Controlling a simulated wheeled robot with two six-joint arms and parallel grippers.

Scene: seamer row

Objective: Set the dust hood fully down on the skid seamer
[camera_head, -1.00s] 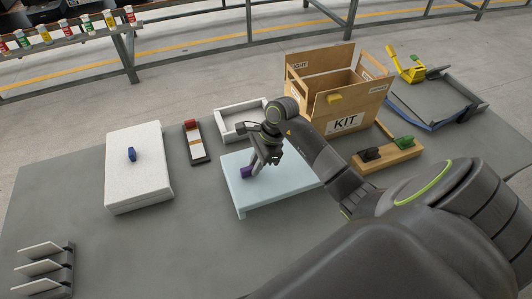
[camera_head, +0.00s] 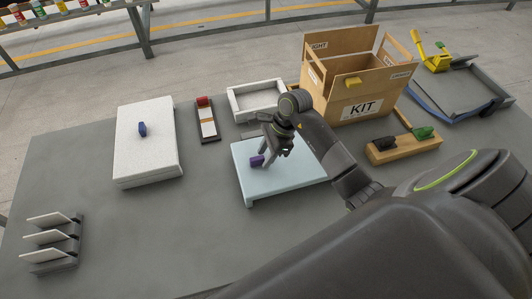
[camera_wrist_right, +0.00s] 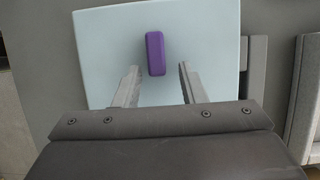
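A pale blue cover with a purple handle, which I take as the dust hood (camera_head: 285,184), lies at mid-table in the head view. It fills the upper middle of the wrist view (camera_wrist_right: 105,40). Its purple handle (camera_head: 257,160) shows upright in the wrist view (camera_wrist_right: 155,52). My right gripper (camera_wrist_right: 157,76) is open, its fingers apart over the cover, with the handle centred just beyond the tips and nothing between them. A grey part (camera_wrist_right: 257,70) shows beside the cover's right edge. What lies under the cover is hidden, and I cannot tell how it sits. My left gripper is not seen.
A white block with a blue knob (camera_head: 148,160) lies to the left. A white open tray (camera_head: 245,112) and wooden KIT box (camera_head: 340,107) stand behind. A wooden block with black and green pieces (camera_head: 405,148) is at right. The front-middle table is clear.

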